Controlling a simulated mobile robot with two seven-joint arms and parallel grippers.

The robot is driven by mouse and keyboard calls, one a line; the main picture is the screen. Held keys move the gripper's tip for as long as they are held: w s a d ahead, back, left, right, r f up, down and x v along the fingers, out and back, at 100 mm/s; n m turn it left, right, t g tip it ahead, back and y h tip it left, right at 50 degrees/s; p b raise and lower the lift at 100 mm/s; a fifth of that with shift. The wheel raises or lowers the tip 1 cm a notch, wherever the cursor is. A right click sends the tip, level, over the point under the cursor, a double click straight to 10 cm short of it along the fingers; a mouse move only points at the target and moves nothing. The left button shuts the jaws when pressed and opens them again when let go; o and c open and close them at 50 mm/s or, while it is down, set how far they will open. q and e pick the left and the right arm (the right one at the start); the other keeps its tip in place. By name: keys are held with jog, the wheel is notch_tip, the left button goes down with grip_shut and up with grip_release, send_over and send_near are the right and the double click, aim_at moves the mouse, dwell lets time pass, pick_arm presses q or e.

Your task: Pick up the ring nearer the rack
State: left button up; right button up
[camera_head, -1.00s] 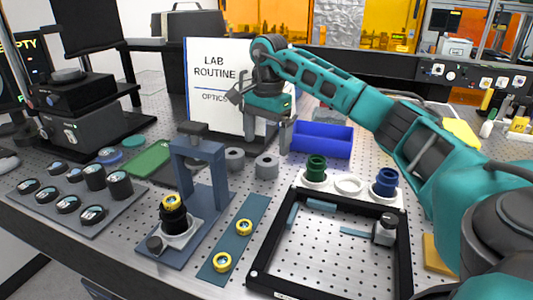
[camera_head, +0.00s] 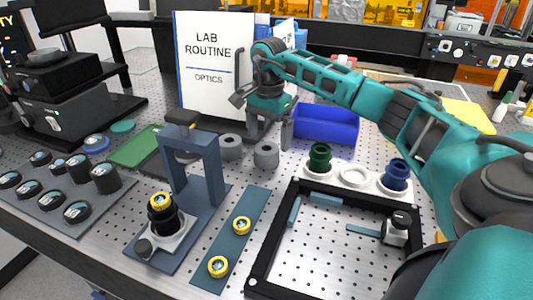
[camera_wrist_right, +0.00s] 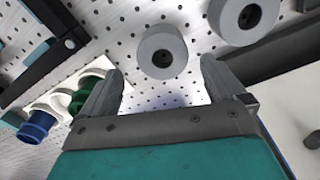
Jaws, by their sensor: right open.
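Two thick grey rings stand close together on the perforated table: the left one (camera_head: 230,147) and the right one (camera_head: 266,154). My right gripper (camera_head: 271,143) is open and empty, pointing down just above and behind the right ring. In the right wrist view the right ring (camera_wrist_right: 162,35) lies beyond the open fingertips (camera_wrist_right: 160,78), roughly between them, and the other ring (camera_wrist_right: 242,40) is to its right. No finger appears to touch a ring. A white holder (camera_head: 354,190) carries a green piece (camera_head: 320,157) and a blue piece (camera_head: 396,174); I cannot tell whether it is the rack. My left gripper is not in view.
A blue bin (camera_head: 325,124) stands behind the gripper, and a white sign (camera_head: 212,65) stands back left. A blue-grey frame stand (camera_head: 207,183) is left of the rings. A teal strip (camera_head: 229,249) bears two gold rings. A black frame (camera_head: 262,250) lies in front.

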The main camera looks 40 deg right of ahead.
aim_at(266, 150)
jog(key=shift+w+a+f, duration=0.1)
jog(key=shift+a+f, duration=0.05)
jog(key=shift+f, duration=1.25)
jog(key=shift+w+a+f, duration=0.1)
jog(key=shift+a+f, duration=0.05)
jog(key=shift+f, duration=1.2)
jog(key=shift+c, duration=0.4)
jog(key=c, duration=1)
jog(key=shift+o, duration=0.2)
jog(key=shift+r, duration=0.15)
